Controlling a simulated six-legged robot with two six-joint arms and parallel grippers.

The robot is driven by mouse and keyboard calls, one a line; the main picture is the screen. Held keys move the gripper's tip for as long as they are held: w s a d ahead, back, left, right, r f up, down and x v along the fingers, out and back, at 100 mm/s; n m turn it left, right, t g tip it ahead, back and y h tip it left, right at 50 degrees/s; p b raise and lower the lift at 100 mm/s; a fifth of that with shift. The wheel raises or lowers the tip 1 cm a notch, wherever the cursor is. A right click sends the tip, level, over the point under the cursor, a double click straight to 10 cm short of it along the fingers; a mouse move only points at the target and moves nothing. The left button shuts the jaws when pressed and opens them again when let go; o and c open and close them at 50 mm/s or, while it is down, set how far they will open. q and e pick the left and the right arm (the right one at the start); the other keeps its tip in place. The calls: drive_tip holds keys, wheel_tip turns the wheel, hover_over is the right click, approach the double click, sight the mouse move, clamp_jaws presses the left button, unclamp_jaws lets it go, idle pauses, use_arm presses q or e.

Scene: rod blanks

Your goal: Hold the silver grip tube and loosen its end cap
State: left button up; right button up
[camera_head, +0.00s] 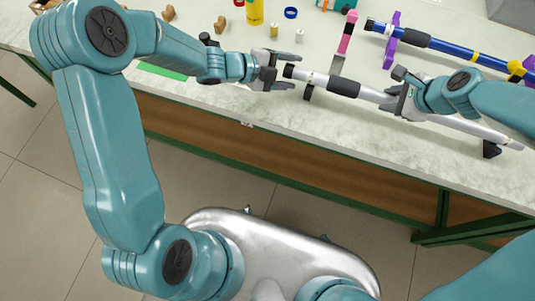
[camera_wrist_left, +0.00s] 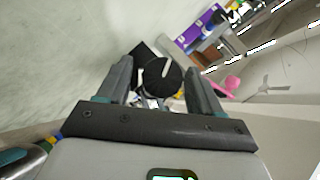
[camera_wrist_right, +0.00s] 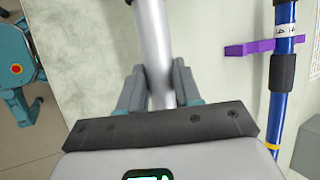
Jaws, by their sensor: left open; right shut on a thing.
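The silver grip tube (camera_head: 370,93) lies across black supports near the front edge of the bench in the head view, with a dark sleeve near its left part. Its black end cap (camera_head: 289,71) is at the left end. My right gripper (camera_head: 398,101) is shut on the tube; the right wrist view shows the silver tube (camera_wrist_right: 155,50) between its fingers. My left gripper (camera_head: 284,73) is open at the cap end. In the left wrist view the round black cap (camera_wrist_left: 158,77) faces me between the open fingers; I cannot tell whether they touch it.
A blue rod (camera_head: 445,47) with yellow bands lies behind on a purple holder (camera_head: 392,40). A pink-handled tool (camera_head: 347,38) lies between. A yellow bottle (camera_head: 254,12), small cylinders (camera_head: 300,35) and a blue ring (camera_head: 290,12) stand further back. The bench's front edge is close.

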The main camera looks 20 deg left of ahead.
use_arm(q)
drive_tip(key=m+t, duration=0.1)
drive_tip(key=m+t+h, duration=0.1)
drive_tip(key=shift+f+t, duration=0.2)
drive_tip(key=shift+t, duration=0.1)
drive_tip(key=shift+s+a+r+t, duration=0.1)
drive_tip(key=shift+a+t, duration=0.2)
drive_tip(key=v, duration=1.1)
drive_tip(key=shift+a, duration=0.2)
drive_tip(key=w+a+r+n+t+y, duration=0.2)
drive_tip(key=w+a+r+n+y, duration=0.45)
drive_tip(key=n, duration=0.65)
drive_tip(key=s+a+r+n+g+y, duration=0.3)
drive_tip(key=s+n, duration=0.4)
drive_tip(key=n, duration=1)
drive_tip(key=s+d+f+n+g+h, duration=0.1)
drive_tip(key=s+d+f+n+g, duration=0.1)
drive_tip(key=s+f+n+g, duration=0.45)
drive_tip(key=s+d+f+n+g+h, duration=0.1)
drive_tip(key=s+d+f+n+h, duration=0.1)
drive_tip(key=s+f+n, duration=0.5)
drive_tip(key=d+f+m+g, duration=0.1)
drive_tip(key=d+f+m, duration=0.3)
drive_tip(key=f+m, duration=0.2)
drive_tip(key=s+d+f+m+g, duration=0.1)
drive_tip(key=d+f+m, duration=0.4)
drive_tip(key=f, duration=0.5)
drive_tip(key=shift+d+f+m+y, duration=0.25)
drive_tip(key=shift+f+m+y, duration=0.15)
drive_tip(key=shift+m, duration=0.25)
